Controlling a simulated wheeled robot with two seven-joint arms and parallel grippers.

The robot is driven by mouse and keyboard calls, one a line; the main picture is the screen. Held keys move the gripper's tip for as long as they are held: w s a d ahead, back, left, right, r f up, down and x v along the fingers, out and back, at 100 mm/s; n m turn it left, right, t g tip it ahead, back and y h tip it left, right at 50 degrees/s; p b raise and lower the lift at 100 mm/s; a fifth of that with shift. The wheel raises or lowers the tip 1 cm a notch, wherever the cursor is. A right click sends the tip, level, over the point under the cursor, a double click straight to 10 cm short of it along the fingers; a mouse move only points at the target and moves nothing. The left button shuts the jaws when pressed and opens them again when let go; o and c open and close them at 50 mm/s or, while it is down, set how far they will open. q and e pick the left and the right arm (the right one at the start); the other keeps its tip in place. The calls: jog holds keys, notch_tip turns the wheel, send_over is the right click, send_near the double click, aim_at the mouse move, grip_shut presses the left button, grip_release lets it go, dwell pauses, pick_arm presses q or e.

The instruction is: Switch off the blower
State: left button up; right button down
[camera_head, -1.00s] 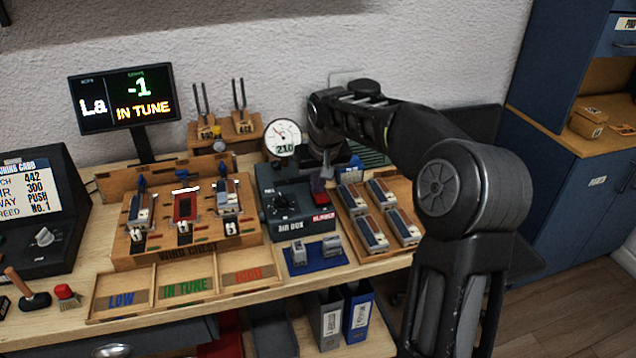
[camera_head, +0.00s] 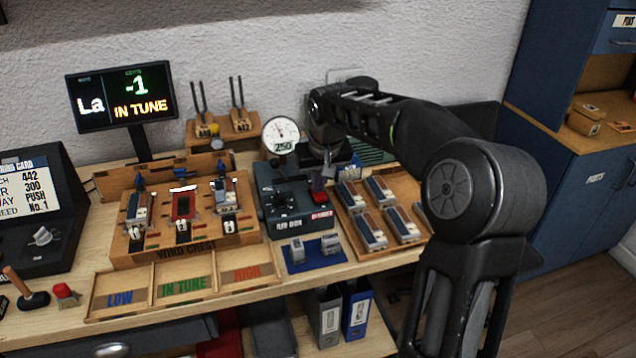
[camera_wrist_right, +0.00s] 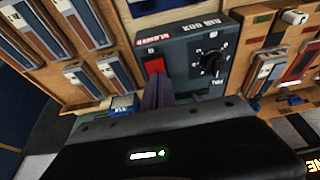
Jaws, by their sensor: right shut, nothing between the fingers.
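The air box (camera_head: 291,210) is a dark grey unit in the middle of the bench, with a red label reading BLOWER at its front right. In the right wrist view the red rocker switch (camera_wrist_right: 154,67) and a black round knob (camera_wrist_right: 212,63) show on its top. My right gripper (camera_wrist_right: 157,82) is shut and empty, with its fingertips at the red switch; whether they touch it I cannot tell. In the head view my right gripper (camera_head: 326,172) points down over the box's right part. The gauge (camera_head: 281,135) behind the box reads 250. My left gripper is not in view.
The wind chest (camera_head: 187,251) with several reed blocks stands to the left of the box. A wooden tray (camera_head: 360,239) of blocks lies close to its right. A blue mat (camera_head: 316,263) with small grey pieces is in front. A display (camera_head: 121,97) reads La, -1, IN TUNE.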

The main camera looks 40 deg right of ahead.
jog(key=p+v, duration=0.1)
jog(key=v, duration=0.1)
jog(key=p+v, duration=0.1)
jog(key=v, duration=0.1)
jog(key=shift+w+d+r, duration=0.1)
jog(key=shift+w, duration=0.3)
jog(key=shift+s+r+b, duration=0.3)
jog(key=shift+r+b, duration=0.1)
jog(key=shift+r, duration=0.1)
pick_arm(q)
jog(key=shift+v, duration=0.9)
pick_arm(e)
notch_tip(320, 180, up, 8)
send_over(319, 198)
jog(key=s+a, duration=0.1)
jog(key=s, duration=0.2)
jog(key=shift+f, duration=0.25)
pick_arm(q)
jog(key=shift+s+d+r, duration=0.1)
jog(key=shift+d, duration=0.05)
pick_arm(e)
jog(key=shift+a, duration=0.1)
